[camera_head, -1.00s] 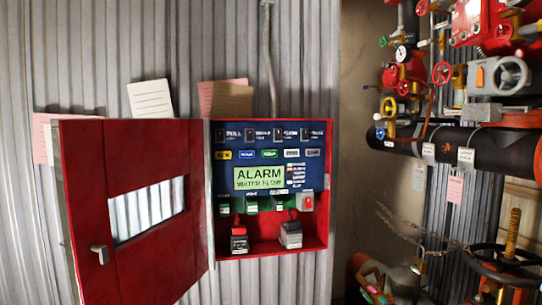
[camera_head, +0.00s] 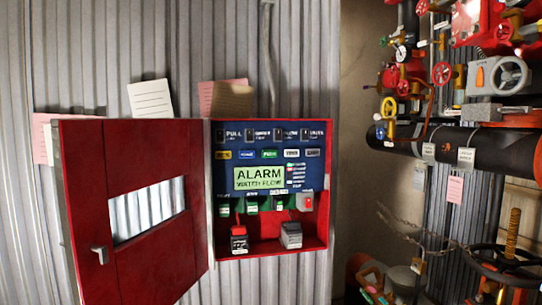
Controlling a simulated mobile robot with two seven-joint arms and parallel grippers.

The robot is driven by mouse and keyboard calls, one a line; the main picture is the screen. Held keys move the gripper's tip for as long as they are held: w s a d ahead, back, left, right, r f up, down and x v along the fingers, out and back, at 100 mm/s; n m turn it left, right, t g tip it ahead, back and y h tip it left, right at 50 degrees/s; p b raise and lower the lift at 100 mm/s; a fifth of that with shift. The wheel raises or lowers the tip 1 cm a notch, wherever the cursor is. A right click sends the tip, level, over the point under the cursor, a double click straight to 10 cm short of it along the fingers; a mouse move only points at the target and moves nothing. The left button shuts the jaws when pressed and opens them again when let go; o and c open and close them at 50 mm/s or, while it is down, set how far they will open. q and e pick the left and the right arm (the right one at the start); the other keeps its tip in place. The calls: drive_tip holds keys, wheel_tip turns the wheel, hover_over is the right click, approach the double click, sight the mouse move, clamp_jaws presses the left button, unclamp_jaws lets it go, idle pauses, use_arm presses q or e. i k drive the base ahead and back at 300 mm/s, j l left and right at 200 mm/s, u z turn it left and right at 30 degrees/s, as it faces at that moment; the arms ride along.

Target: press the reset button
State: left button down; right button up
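The red alarm panel box (camera_head: 324,240) hangs on the corrugated wall with its red door (camera_head: 140,150) swung open to the left. Inside is a blue control face with a green display (camera_head: 259,177) reading ALARM and WATER FLOW. A row of small coloured buttons (camera_head: 269,154) sits above the display; their labels are too small to read, so I cannot tell which one is the reset button. Below are several green switches (camera_head: 251,203) and a white switch with a red part (camera_head: 305,202). Neither of my grippers is in view.
Paper notes (camera_head: 150,98) are fixed to the wall above the door. To the right are a dark horizontal pipe (camera_head: 400,140), red valves, a grey handwheel (camera_head: 509,76) and a large dark wheel (camera_head: 505,262) lower down. The space before the panel looks clear.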

sight(265, 154)
drive_tip(key=i+l, duration=0.1)
drive_tip(key=l, duration=0.2)
drive_tip(key=l+u, duration=0.1)
drive_tip(key=l, duration=0.2)
drive_tip(key=i+l+u, duration=0.2)
drive_tip(key=i+l, duration=0.35)
drive_tip(key=l, duration=0.15)
drive_tip(key=i+l+u, duration=0.1)
drive_tip(key=i, duration=0.25)
drive_tip(key=i+l+u, duration=0.15)
drive_tip(key=i+l, duration=0.15)
drive_tip(key=i, duration=0.05)
